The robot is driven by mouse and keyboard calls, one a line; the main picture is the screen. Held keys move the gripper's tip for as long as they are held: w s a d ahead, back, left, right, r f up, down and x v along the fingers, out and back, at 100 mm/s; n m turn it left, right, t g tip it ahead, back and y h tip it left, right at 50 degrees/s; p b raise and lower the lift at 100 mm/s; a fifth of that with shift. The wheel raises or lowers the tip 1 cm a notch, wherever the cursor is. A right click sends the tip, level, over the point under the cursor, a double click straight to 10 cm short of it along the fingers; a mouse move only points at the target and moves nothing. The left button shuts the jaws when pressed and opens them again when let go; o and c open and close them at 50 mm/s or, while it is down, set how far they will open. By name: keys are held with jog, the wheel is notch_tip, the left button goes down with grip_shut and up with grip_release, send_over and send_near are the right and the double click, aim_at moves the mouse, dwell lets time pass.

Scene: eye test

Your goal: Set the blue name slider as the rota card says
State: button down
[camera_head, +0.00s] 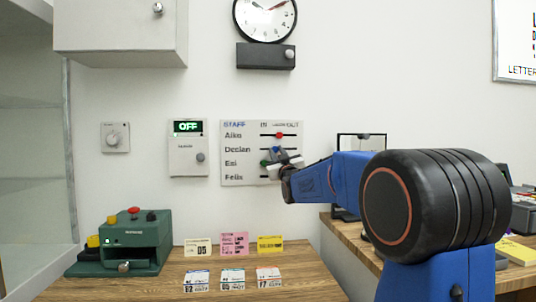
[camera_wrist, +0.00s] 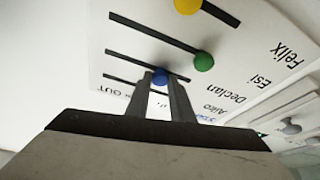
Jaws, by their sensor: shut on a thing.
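The white staff board (camera_head: 232,180) hangs on the wall with name rows Aiko, Declan, Esi and Felix. The blue slider (camera_wrist: 160,77) sits on Declan's slot, partway between its ends. My gripper (camera_head: 283,163) is at the board, and in the wrist view its fingers (camera_wrist: 162,82) are closed on the blue slider. The red slider (camera_head: 279,135) is near the middle of Aiko's slot. The green slider (camera_wrist: 203,62) is at the IN end of Esi's slot. The yellow slider (camera_wrist: 188,5) is on Felix's slot.
A green machine (camera_head: 130,245) stands at the desk's left. A box with a display reading OFF (camera_head: 188,150) and a dial (camera_head: 115,137) are on the wall left of the board. A clock (camera_head: 265,15) hangs above. A second table (camera_head: 365,240) is at right.

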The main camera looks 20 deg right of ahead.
jog(key=d, duration=0.2)
jog(key=s+d, duration=0.1)
jog(key=d, duration=0.2)
jog(key=s+d, duration=0.1)
jog(key=d, duration=0.1)
jog(key=shift+s+d, duration=0.1)
jog(key=shift+d, duration=0.25)
jog(key=c, duration=1.5)
grip_release()
jog(key=shift+d, duration=0.2)
jog(key=shift+c, duration=0.2)
jog(key=v, duration=1.7)
jog(key=shift+s, duration=0.2)
jog(key=shift+a+f, duration=0.1)
